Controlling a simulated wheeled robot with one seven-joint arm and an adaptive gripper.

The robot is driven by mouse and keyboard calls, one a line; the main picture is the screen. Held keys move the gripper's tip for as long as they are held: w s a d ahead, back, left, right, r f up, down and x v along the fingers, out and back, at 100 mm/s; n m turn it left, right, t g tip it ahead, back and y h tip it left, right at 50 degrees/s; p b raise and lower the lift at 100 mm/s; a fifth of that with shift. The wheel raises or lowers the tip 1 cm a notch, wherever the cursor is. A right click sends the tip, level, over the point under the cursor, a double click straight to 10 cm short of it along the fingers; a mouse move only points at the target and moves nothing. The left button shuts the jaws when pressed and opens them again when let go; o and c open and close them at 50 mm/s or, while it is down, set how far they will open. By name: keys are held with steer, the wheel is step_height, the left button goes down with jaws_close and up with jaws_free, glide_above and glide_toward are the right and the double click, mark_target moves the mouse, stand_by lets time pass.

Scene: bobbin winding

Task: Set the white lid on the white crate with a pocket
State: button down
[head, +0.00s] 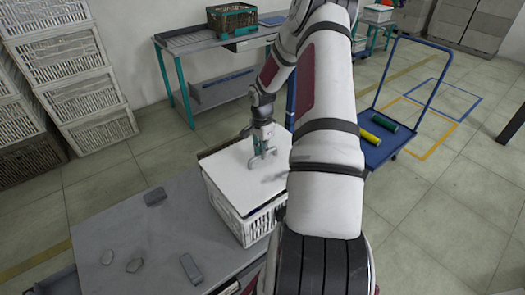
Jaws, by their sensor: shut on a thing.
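The white lid (236,178) is a flat pale panel over the top of the white crate (262,224). It looks slightly askew, with dark gaps showing along the crate's back left rim and its right side. I cannot tell whether it rests fully on the rim. My gripper (262,160) points down at the lid's back right part and is shut on it, probably by a handle that is hard to make out. The crate stands on the grey table (110,225). My arm hides the area right of the crate, and the crate's pocket cannot be made out.
Small grey blocks (191,268) and flat pieces lie on the table's left part. A blue cart (385,148) with green and yellow rolls stands to the right. White crates (85,95) are stacked at left.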

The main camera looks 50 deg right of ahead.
mark_target(262, 161)
steer(key=shift+f, duration=0.1)
stand_by(0.3)
steer(key=shift+w+f+b, duration=0.1)
steer(key=shift+f+b, duration=1.1)
steer(key=shift+f, duration=1.15)
steer(key=c, duration=1.5)
jaws_free()
steer(key=shift+c, duration=0.2)
steer(key=shift+r, duration=0.1)
step_height(262, 161, up, 12)
steer(key=shift+f, duration=0.1)
